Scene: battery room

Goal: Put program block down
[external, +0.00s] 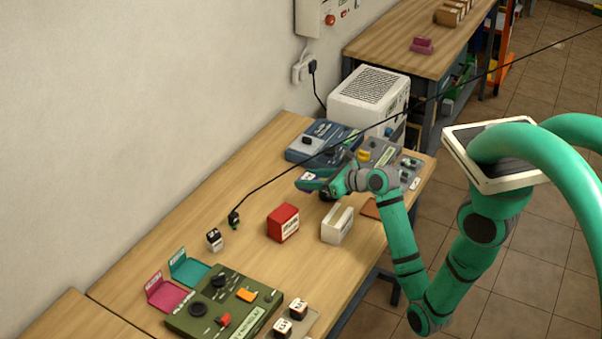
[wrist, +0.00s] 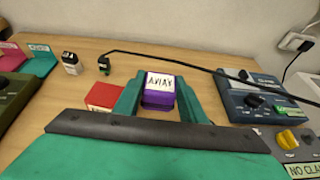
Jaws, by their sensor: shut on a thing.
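A purple block (wrist: 159,99) with a white lettered label on top sits between the two green fingers of my gripper (wrist: 159,90) in the wrist view. The fingers touch its left and right sides. In the external view my gripper (external: 322,183) is above the far part of the wooden bench (external: 170,225), near the blue console (external: 308,150). The block is mostly hidden there by the fingers. Its height above the bench is hard to tell.
A red box (external: 283,223) and a white box (external: 337,224) stand nearby. A black cable plug (external: 233,218) and a small white-and-black block (external: 214,240) lie left. A grey console (external: 382,151) is at right, a green console (external: 220,305) in front. Bench along the wall is clear.

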